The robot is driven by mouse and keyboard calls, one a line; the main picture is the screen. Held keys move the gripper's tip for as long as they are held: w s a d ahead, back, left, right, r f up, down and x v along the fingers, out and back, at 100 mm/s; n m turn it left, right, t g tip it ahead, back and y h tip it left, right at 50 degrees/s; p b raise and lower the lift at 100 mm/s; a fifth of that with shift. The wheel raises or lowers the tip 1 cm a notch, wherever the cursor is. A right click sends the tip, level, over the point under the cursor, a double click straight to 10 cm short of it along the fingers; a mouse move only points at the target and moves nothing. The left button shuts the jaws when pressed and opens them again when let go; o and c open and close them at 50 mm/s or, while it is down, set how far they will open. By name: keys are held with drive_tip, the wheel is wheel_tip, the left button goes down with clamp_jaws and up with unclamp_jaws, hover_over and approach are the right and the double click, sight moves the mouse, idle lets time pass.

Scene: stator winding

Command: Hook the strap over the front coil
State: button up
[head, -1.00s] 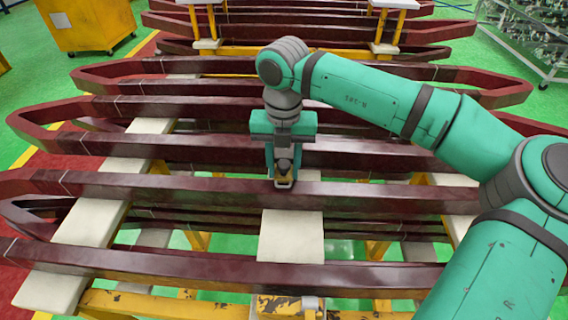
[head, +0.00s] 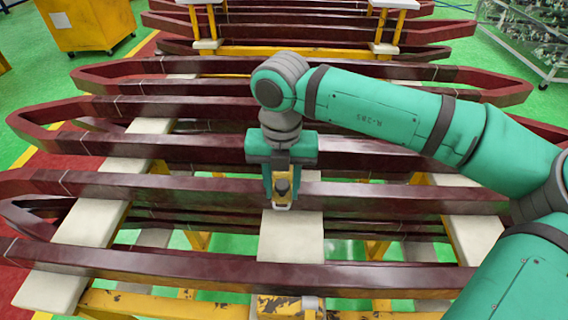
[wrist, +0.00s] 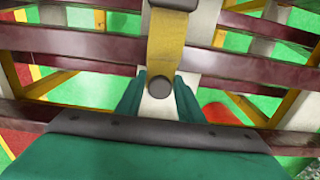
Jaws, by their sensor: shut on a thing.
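The front coil (head: 170,264) is a long dark red bar lying nearest the camera across pale pads. My gripper (head: 281,200) is above the pale middle pad, behind the front coil and apart from it. The gripper is shut on the yellow strap, whose end shows as a small patch between the fingertips. In the wrist view the strap (wrist: 167,40) runs away from between my teal fingers (wrist: 159,100), with a grey round piece at its near end. The fingers hide part of the strap, and its far end is out of sight.
More dark red coils (head: 170,148) lie in rows behind. The pale middle pad (head: 291,238) bridges the gap before the front coil. A yellow frame (head: 150,302) stands below. A yellow box (head: 88,24) and a wire rack (head: 535,35) stand at the back.

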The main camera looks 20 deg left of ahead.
drive_tip(key=s+d, duration=0.3)
drive_tip(key=s, duration=0.8)
drive_tip(key=shift+s+d, duration=0.2)
drive_tip(key=shift+s, duration=0.1)
idle(0.8)
idle(0.4)
